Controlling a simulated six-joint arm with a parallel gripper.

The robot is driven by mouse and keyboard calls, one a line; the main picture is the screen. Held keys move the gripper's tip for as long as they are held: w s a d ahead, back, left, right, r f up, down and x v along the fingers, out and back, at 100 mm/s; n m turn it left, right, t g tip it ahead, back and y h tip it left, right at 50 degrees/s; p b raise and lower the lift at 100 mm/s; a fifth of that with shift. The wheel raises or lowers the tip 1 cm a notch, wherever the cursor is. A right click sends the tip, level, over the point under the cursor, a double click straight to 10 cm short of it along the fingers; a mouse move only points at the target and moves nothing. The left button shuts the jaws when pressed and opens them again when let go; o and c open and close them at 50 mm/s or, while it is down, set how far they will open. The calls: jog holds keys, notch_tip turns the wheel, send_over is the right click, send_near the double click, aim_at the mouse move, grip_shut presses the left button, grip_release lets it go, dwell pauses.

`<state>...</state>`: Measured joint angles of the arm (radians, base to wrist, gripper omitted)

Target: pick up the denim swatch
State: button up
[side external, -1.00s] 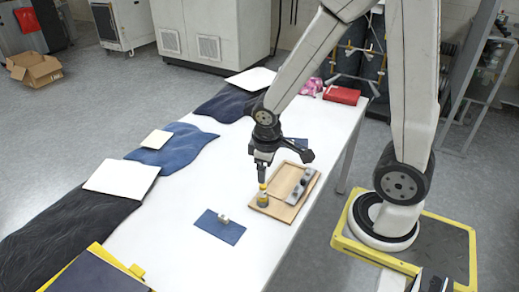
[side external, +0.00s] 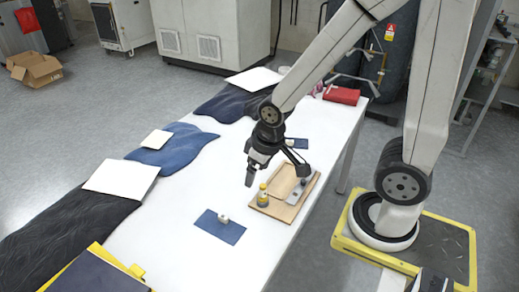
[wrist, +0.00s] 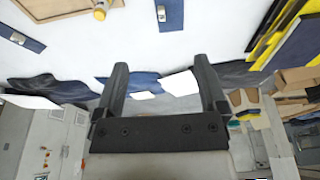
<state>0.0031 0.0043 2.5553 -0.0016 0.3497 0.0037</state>
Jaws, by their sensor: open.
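In the wrist view this swatch (wrist: 176,23) is at the top, beyond my fingertips. A second small blue piece (side external: 299,143) lies behind my gripper in the side view, partly hidden; it seems to be the blue piece at the left of the wrist view (wrist: 36,45). The frames do not tell which one the task means. My gripper (side external: 249,181) is open and empty above the table, apart from both pieces.
A wooden tray (side external: 278,213) holds a yellow-capped bottle (side external: 263,194) and a grey part (side external: 299,190), close beside my gripper. White panels (side external: 120,179) and dark cloths (side external: 60,228) line the table's left edge. A red item (side external: 341,95) lies at the far end.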

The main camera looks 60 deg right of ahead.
jog(key=w+d+f+m+h, duration=0.1)
jog(key=w+d+f+m, duration=0.15)
jog(key=w+d, duration=0.55)
jog(key=m+h, duration=0.3)
jog(key=m, duration=0.8)
send_near(290, 141)
jog(key=f, duration=0.1)
jog(key=shift+w+d+f+g, duration=0.15)
jog(key=shift+w+d+f, duration=0.1)
jog(key=shift+f, duration=0.2)
jog(key=shift+w+d+f+g, duration=0.1)
jog(key=shift+w+d+f, duration=0.15)
jog(key=shift+f, duration=0.2)
jog(key=shift+w+d+f+g, duration=0.15)
jog(key=shift+w+d+f, duration=0.1)
jog(key=shift+f, duration=0.2)
jog(key=shift+f, duration=0.1)
jog(key=shift+x, duration=2.5)
jog(key=shift+s, duration=0.1)
